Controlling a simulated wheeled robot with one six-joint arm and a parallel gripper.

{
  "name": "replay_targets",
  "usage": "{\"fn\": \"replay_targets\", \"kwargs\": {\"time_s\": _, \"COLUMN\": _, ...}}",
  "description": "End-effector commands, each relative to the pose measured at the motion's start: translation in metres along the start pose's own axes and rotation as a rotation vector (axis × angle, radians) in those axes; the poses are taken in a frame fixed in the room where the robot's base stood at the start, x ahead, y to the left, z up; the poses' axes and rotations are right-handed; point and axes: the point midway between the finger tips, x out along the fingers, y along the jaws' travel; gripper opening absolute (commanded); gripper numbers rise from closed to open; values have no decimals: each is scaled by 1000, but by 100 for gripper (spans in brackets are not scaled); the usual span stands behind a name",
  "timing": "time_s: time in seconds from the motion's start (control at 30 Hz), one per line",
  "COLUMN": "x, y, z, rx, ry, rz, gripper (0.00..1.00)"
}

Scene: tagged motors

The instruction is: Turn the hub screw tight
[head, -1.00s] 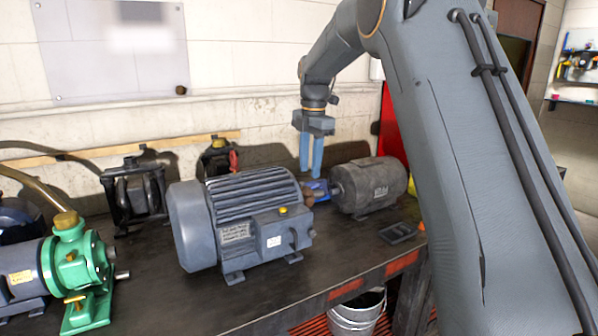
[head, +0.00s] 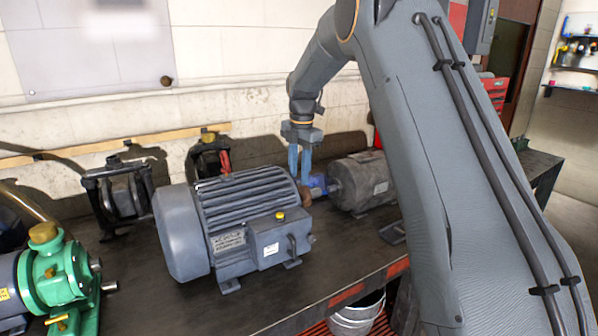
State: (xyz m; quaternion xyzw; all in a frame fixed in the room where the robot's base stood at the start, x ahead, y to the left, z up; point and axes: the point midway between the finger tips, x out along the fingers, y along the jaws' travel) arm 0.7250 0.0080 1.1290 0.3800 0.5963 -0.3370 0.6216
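A large blue-grey motor (head: 242,222) with a finned housing and a tagged terminal box stands on the dark workbench. A small rusty-brown hub (head: 305,196) shows at its right end, partly hidden behind the housing. I cannot make out the hub screw itself. My gripper (head: 300,178) points down, its two blue fingers just above the hub. The fingers look close together with a narrow gap. Whether they touch or hold anything is too small to tell.
A worn grey motor (head: 362,182) stands right of the hub, with a small blue part (head: 318,184) between. A green pump (head: 62,275) is at the left. Black-framed units (head: 122,195) stand at the back. A metal bucket (head: 358,315) is below the bench front.

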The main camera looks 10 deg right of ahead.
Motion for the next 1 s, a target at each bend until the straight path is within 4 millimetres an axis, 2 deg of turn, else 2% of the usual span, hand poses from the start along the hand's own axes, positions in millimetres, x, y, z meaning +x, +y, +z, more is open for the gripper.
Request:
{"fn": "replay_targets", "kwargs": {"time_s": 0.17, "x": 9, "y": 0, "z": 0, "rx": 0, "ry": 0, "rz": 0, "gripper": 32}}
{"fn": "replay_targets", "kwargs": {"time_s": 0.4, "x": 10, "y": 0, "z": 0, "rx": 0, "ry": 0, "rz": 0, "gripper": 32}}
{"fn": "replay_targets", "kwargs": {"time_s": 0.6, "x": 10, "y": 0, "z": 0, "rx": 0, "ry": 0, "rz": 0, "gripper": 0}}
{"fn": "replay_targets", "kwargs": {"time_s": 1.0, "x": 10, "y": 0, "z": 0, "rx": 54, "ry": 0, "rz": 1, "gripper": 0}}
